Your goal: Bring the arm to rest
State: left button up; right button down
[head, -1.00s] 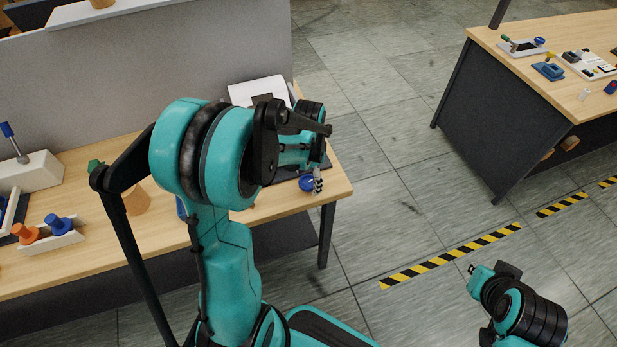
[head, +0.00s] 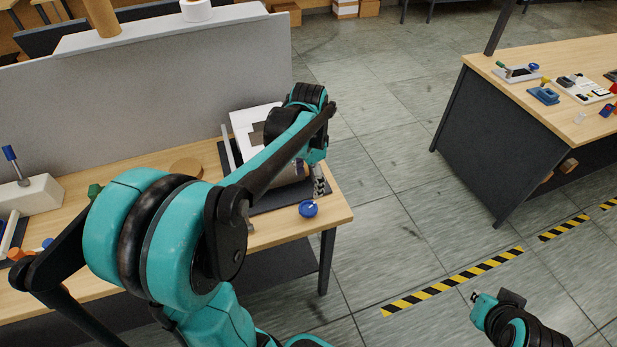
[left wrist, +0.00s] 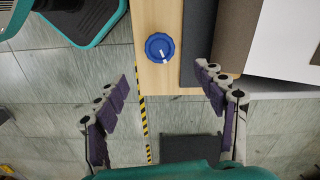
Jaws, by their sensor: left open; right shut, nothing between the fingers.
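My left arm reaches from the lower left across the wooden table (head: 262,240) in the head view. My left gripper (head: 319,182) hangs near the table's right end, just above a blue round knob (head: 308,209). In the left wrist view my left gripper (left wrist: 165,105) is open, with its fingers wide apart and nothing between them. The blue knob (left wrist: 160,47) lies on the table beyond the fingertips there. My right gripper (head: 477,300) is low at the right of the head view, over the floor, away from both tables; its fingers are small in the picture.
A white machine (head: 256,132) on a dark mat stands behind my left gripper, partly hidden by the arm. A grey panel (head: 150,105) runs along the table's back. A second table (head: 550,85) with small parts stands at right. Open floor (head: 400,210) lies between.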

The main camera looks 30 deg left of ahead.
pick_arm(q)
jog(key=shift+r, duration=0.25)
dwell(0.3)
jog(key=s+d+n+t, duration=0.5)
jog(key=s+d+t, duration=0.2)
jog(key=s+d, duration=0.3)
jog(key=shift+s+d+r+n, duration=0.2)
jog(key=shift+s+r+n, duration=0.2)
jog(key=shift+s, duration=0.1)
dwell(0.4)
